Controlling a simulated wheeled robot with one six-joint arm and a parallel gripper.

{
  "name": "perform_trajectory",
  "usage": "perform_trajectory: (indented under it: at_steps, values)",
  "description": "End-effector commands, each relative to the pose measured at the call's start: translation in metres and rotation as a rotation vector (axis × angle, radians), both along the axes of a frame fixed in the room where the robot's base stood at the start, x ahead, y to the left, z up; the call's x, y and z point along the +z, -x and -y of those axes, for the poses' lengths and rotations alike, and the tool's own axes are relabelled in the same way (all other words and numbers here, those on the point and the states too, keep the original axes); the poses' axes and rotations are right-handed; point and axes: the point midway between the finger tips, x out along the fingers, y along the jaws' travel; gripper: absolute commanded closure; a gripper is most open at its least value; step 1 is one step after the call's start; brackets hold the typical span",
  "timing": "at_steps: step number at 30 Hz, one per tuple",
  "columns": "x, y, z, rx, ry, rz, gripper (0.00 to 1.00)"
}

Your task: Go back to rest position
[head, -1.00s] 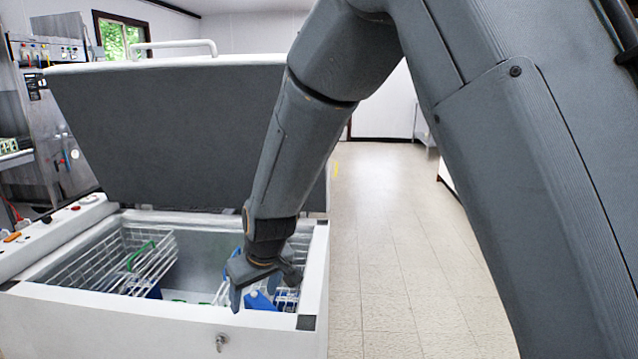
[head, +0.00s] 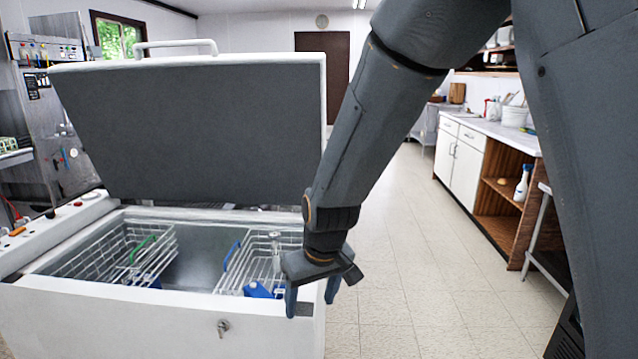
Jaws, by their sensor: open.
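My gripper (head: 312,305) is open and empty, pointing down. It hangs by the front right corner of the white chest (head: 120,313); in the picture one finger overlaps the chest's rim and the other shows against the floor. My arm comes down from the upper right. The chest's lid (head: 200,125) stands open, tilted back. Inside, a wire basket with a green handle (head: 128,255) is at the left and one with a blue handle (head: 265,262) at the right.
The pale tiled floor (head: 400,250) right of the chest is clear. White cabinets (head: 462,165) and an open wooden shelf (head: 503,200) with a spray bottle (head: 522,182) line the right side. A dark door (head: 322,75) is at the back. Steel equipment (head: 45,110) stands at the left.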

Motion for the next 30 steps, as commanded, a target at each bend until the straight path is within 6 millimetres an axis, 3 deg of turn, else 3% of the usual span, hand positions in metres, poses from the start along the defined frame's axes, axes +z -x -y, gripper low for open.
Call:
perform_trajectory:
  at_steps: [5, 9, 12, 18, 30]
  values:
    - [0.005, 0.038, 0.085, -0.162, 0.030, -0.079, 0.36]
    - [0.007, 0.089, 0.154, -0.320, 0.054, -0.161, 0.36]
    - [0.007, 0.122, 0.184, -0.404, 0.068, -0.208, 0.36]
    - [0.006, 0.156, 0.209, -0.483, 0.080, -0.255, 0.36]
    - [0.006, 0.157, 0.210, -0.485, 0.081, -0.258, 0.36]
